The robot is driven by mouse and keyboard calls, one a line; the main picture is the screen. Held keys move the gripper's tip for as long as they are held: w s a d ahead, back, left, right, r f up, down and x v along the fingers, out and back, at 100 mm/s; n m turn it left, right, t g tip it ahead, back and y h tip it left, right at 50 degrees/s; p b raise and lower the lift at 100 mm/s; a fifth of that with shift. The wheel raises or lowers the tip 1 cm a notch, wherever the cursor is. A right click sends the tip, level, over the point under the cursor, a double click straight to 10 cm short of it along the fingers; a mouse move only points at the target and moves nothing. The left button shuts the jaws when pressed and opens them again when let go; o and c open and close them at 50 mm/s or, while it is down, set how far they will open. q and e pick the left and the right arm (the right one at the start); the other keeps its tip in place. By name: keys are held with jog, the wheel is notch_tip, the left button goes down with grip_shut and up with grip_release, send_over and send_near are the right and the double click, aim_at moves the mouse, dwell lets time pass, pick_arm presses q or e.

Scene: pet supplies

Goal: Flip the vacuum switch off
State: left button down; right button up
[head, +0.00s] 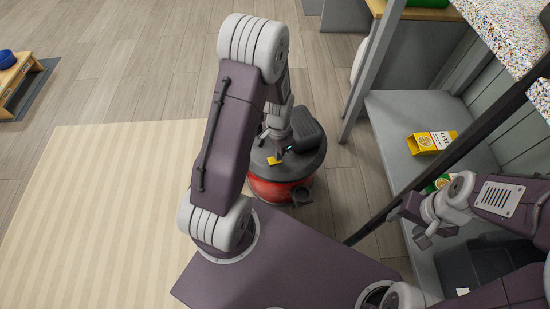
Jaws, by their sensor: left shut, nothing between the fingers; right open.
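The vacuum (274,190) is a round red canister with a black top, standing on the wood floor just past my base. A small yellow piece (274,160), which looks like the switch, shows on its top. Whether it is on or off is too small to tell. My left gripper (284,151) is shut and empty, pointing down just above the vacuum's top beside the yellow piece. I cannot tell whether it touches. My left arm hides part of the vacuum's left side. My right gripper (409,228) is open and empty, away at the right by the grey shelf.
A grey shelf unit (385,125) with a speckled counter (500,30) stands at the right, holding a yellow carton (432,142). A dark pole (450,157) slants across in front of it. A striped beige rug (90,210) and open floor lie to the left.

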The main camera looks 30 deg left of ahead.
pick_arm(q)
notch_tip(320, 180, up, 6)
jog(key=p, duration=0.6)
jog(key=shift+r, duration=0.2)
